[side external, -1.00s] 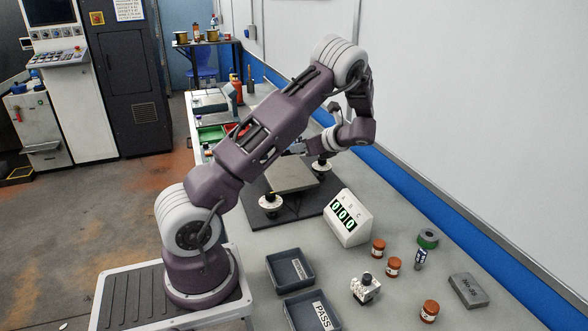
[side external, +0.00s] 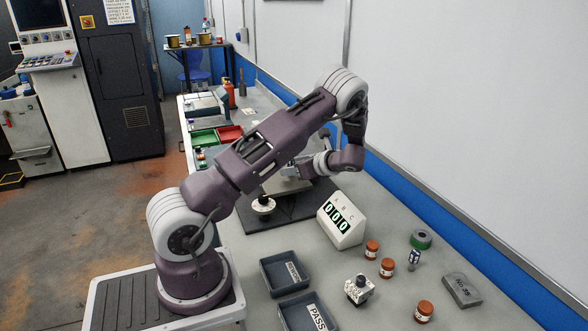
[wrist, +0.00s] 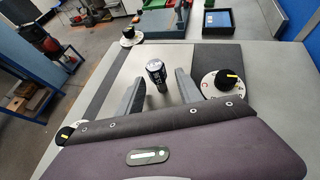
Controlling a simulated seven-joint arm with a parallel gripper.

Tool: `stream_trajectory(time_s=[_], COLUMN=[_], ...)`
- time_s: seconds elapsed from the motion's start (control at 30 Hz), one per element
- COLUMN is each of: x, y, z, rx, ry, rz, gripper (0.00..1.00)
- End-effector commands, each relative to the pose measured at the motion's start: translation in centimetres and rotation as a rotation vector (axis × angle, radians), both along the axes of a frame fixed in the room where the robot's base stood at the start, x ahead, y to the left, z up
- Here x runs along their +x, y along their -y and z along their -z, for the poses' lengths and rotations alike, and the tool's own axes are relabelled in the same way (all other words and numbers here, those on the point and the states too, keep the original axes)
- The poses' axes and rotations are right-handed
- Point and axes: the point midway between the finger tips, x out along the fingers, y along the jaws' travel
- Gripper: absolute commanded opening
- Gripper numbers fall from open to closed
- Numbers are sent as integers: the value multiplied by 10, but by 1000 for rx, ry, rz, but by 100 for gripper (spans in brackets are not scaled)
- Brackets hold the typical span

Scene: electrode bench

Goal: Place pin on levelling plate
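The pin (wrist: 157,75), dark with a pale-marked band, is upright between my fingers in the wrist view. The levelling plate (wrist: 197,58) is the light grey slab beneath it; part of it shows under my wrist in the side view (side external: 289,186). My gripper (wrist: 160,82) is low over the plate. Its fingers stand apart on either side of the pin, with gaps visible on both sides. I cannot tell exactly how the pin's foot meets the plate. In the side view my arm hides the pin.
White dials with dark knobs (wrist: 222,83) stand around the plate, one showing in the side view (side external: 263,205). Two dark trays (side external: 286,273), brown jars, a white block and a grey block are on the near bench. Red and green bins stand beyond.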

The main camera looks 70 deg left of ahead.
Motion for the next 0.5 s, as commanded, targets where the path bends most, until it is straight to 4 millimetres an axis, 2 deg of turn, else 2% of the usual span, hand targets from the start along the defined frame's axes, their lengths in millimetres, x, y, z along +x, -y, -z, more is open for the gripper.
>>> stream_trajectory(time_s=[0.17,0.5], x=[3,29], y=[5,76], z=[-5,-47], rx=[0,0], ry=[2,3], rz=[1,3], gripper=[43,43])
